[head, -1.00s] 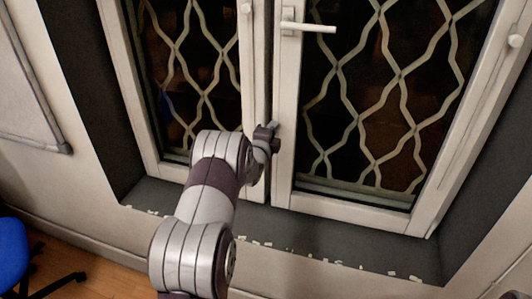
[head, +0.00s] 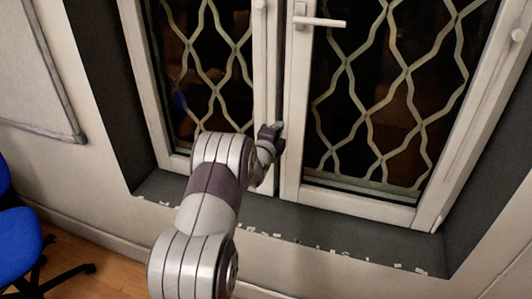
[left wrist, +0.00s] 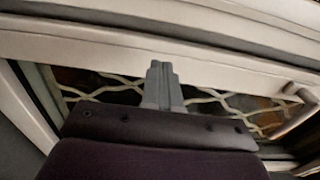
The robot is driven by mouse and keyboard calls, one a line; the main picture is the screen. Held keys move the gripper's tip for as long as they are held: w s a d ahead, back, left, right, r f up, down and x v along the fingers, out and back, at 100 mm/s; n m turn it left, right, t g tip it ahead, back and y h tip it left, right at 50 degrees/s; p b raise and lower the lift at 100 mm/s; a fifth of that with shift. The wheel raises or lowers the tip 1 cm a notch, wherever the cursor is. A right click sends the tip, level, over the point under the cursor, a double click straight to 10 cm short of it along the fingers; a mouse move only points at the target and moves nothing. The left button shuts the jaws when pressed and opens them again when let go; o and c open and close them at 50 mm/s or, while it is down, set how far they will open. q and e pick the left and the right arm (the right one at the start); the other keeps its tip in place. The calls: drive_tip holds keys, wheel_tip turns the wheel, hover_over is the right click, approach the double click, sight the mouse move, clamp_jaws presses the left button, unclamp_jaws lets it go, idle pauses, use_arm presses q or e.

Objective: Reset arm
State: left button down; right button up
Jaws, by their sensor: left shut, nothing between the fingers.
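My left arm reaches up from the bottom of the head view toward a white-framed double window. My left gripper (head: 277,128) is in front of the narrow gap between the two window sashes, low down near the meeting stiles. In the left wrist view its grey fingers (left wrist: 162,86) are together with nothing between them, and the white window frame (left wrist: 210,62) lies beyond them. I cannot tell whether the fingertips touch the frame. The right gripper is not in view.
The right sash (head: 293,120) stands slightly off the left one, with a white handle (head: 320,21) above my gripper. A dark sill (head: 330,222) runs below. A blue chair (head: 18,240) is at the lower left, and a whiteboard (head: 35,70) hangs at the left.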

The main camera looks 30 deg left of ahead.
use_arm(q)
drive_tip(key=s+d+f+n+g+h, duration=0.1)
drive_tip(key=s+d+f+n+g, duration=0.2)
drive_tip(key=s+f+n+g, duration=0.45)
drive_tip(key=s+d+f+n+g, duration=0.3)
drive_tip(key=s+f+n, duration=0.2)
drive_tip(key=s, duration=0.6)
drive_tip(key=s+d+r+n+g+h+p, duration=0.1)
drive_tip(key=s+d+r+g+p, duration=0.1)
drive_tip(key=s+d+r, duration=0.2)
drive_tip(key=s+d+r+n+g+h+p, duration=0.1)
drive_tip(key=s+d+r+n+g+p, duration=0.1)
drive_tip(key=s+d, duration=0.9)
drive_tip(key=shift+s+r+g+p, duration=0.6)
drive_tip(key=shift+r+g, duration=0.25)
drive_tip(key=shift+r, duration=0.3)
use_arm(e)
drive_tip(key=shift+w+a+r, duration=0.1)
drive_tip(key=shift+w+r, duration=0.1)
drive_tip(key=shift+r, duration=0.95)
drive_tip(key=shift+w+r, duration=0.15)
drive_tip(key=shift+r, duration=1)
